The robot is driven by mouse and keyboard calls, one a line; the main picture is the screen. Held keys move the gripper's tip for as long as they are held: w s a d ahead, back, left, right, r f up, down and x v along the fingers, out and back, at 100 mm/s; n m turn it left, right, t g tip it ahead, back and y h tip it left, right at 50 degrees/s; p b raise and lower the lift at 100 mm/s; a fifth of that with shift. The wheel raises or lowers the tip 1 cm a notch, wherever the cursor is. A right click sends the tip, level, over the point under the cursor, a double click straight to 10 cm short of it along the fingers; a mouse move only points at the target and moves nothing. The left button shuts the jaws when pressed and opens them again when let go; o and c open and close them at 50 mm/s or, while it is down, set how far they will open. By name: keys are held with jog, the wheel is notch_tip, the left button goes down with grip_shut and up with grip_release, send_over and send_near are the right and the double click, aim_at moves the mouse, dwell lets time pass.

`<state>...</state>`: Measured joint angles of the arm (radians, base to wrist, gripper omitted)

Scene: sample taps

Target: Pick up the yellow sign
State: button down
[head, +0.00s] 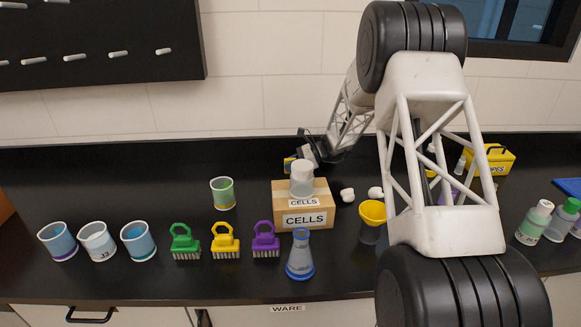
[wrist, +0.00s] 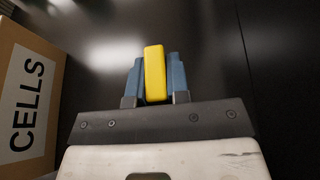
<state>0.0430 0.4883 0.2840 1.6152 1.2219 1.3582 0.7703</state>
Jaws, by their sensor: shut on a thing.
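The yellow sign (wrist: 154,72) is between the two blue fingers of my gripper (wrist: 155,80) in the wrist view. The fingers are shut on it, one on each side. In the head view the yellow sign (head: 289,164) shows as a small yellow patch beside my gripper (head: 297,163), behind the cardboard CELLS box. Most of it is hidden there by the gripper. I cannot tell whether the sign touches the counter or is lifted.
The CELLS box (head: 287,207) with a clear container (head: 302,179) on top stands in front of my gripper. Brushes, a flask (head: 300,256), cups and a yellow funnel (head: 372,212) stand nearer. The back left counter is clear.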

aim_at(290, 159)
jog(key=shift+r, duration=4.8)
